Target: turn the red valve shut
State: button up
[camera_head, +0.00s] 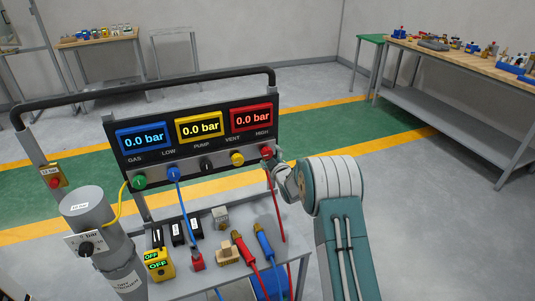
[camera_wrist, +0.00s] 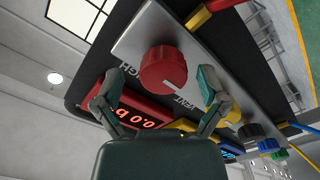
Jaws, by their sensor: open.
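The red valve (camera_head: 266,152) is a round knob at the right end of the panel, below the word HIGH and the red display. In the wrist view the red valve (camera_wrist: 163,70) is large, with a pale mark on its face. My gripper (camera_wrist: 160,80) is open, with one finger to each side of the knob and visible gaps between. In the head view my gripper (camera_head: 280,167) is close to the valve at the panel's right end, and my arm partly hides it.
The panel (camera_head: 190,172) also carries green, blue, black and yellow knobs, and three displays reading 0.0 bar. A red hose (camera_head: 276,205) hangs below the red valve. Plugs and small blocks lie on the cart top (camera_head: 190,285). A grey cylinder (camera_head: 90,205) stands left.

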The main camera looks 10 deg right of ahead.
jog(key=shift+w+a, duration=0.2)
jog(key=shift+w, duration=0.5)
jog(key=shift+w+a, duration=0.15)
jog(key=shift+a, duration=0.4)
jog(key=shift+d, duration=0.35)
jog(key=c, duration=1.1)
jog(key=shift+c, duration=0.2)
